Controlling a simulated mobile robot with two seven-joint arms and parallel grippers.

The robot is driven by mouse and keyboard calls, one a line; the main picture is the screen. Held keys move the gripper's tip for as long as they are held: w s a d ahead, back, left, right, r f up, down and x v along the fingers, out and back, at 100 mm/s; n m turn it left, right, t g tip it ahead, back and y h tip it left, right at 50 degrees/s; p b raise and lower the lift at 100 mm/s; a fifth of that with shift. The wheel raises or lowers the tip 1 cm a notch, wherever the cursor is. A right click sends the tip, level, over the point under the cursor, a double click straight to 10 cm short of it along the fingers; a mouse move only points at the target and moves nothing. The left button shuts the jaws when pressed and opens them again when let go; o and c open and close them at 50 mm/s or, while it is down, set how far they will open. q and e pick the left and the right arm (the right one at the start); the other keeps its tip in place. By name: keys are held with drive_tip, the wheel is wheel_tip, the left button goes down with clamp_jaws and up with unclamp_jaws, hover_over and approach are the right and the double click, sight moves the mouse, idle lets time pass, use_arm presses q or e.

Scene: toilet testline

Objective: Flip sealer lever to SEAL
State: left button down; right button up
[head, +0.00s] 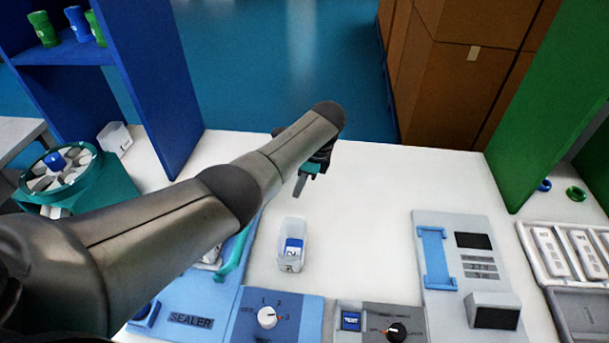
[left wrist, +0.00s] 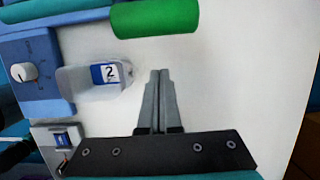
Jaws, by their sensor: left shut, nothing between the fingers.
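The blue sealer (head: 172,308), labelled SEALER, stands at the front left of the white bench, partly hidden by my left arm. A teal-green lever bar (head: 236,258) runs along its right side; my arm hides its upper part. In the left wrist view, a thick green grip (left wrist: 155,17), seemingly this lever's, crosses the top edge. My left gripper (head: 299,187) is shut and empty above the bench, beyond the lever and apart from it. Its closed fingertips (left wrist: 160,72) point toward the grip, with a gap in the picture. My right gripper is out of view.
A clear cup (head: 291,246) with a blue label 2 stands right of the lever. A blue dial panel (head: 300,316) and a grey switch box (head: 368,322) are in front. A grey device (head: 460,232) stands at right. The bench's back middle is clear.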

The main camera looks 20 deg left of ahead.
use_arm(q)
drive_tip(key=shift+s+a+r+p, duration=0.25)
drive_tip(key=shift+a+r+p, duration=0.15)
drive_tip(key=shift+a+r, duration=0.35)
drive_tip(key=shift+s+a+r+p, duration=0.2)
drive_tip(key=shift+a+r+p, duration=0.25)
drive_tip(key=shift+a, duration=0.35)
drive_tip(key=shift+r, duration=0.1)
